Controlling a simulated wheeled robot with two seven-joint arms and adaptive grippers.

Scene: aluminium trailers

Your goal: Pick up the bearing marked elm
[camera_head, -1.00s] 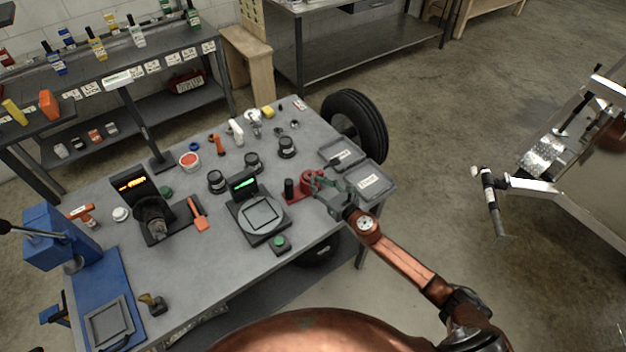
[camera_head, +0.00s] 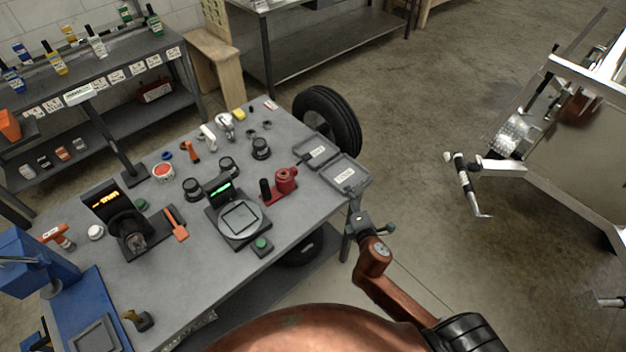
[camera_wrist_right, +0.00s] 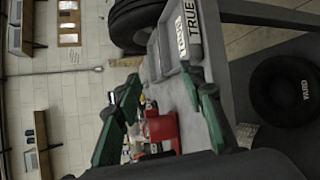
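I cannot make out the word elm on anything in the head view. Small dark rings, possibly bearings (camera_head: 266,125), lie near the back edge of the grey table (camera_head: 205,270). Another ring (camera_head: 250,135) lies beside them. Their markings are too small to read. My right gripper (camera_head: 372,222) is just off the table's right front corner, away from these rings. In the right wrist view its green fingers (camera_wrist_right: 162,85) are spread apart with nothing held between them; a red device (camera_wrist_right: 162,130) shows beyond them. My left gripper is not in view.
A red device (camera_head: 285,180) and two grey trays (camera_head: 347,172) stand at the table's right end. A round scale (camera_head: 240,222), black round pieces (camera_head: 192,188) and a blue press (camera_head: 40,272) take up room. A tyre (camera_head: 328,120) stands behind the right end.

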